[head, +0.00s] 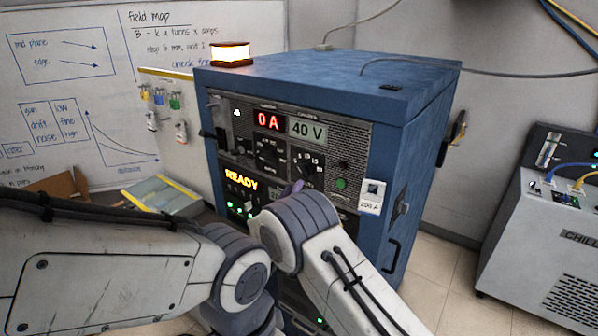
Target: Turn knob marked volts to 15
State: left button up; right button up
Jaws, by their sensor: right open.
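A blue power cabinet (425,115) stands in the middle of the head view. Its front panel has a red display (269,121) reading 0 A and a pale display (307,131) reading 40 V. A black knob (268,154) sits under the red display, and another black knob (308,169) sits under the 40 V display. Their labels and pointer settings are too small to read. My right gripper (292,189) is open, mostly hidden behind my right wrist, just below and left of the right-hand knob. Whether it touches the panel is unclear. My left gripper is not visible.
An amber lamp (230,54) is on top of the cabinet. A lit READY sign (241,180) and green lights (237,210) are lower on the panel. A tag (371,196) hangs at the right edge. A chiller (545,235) stands right, with floor between.

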aim_at(301, 172)
jog(key=p+x, duration=0.1)
jog(key=x, duration=0.4)
jog(key=shift+w+r+p, duration=0.1)
jog(key=shift+w+p, duration=0.1)
jog(key=shift+p, duration=0.2)
grip_shut()
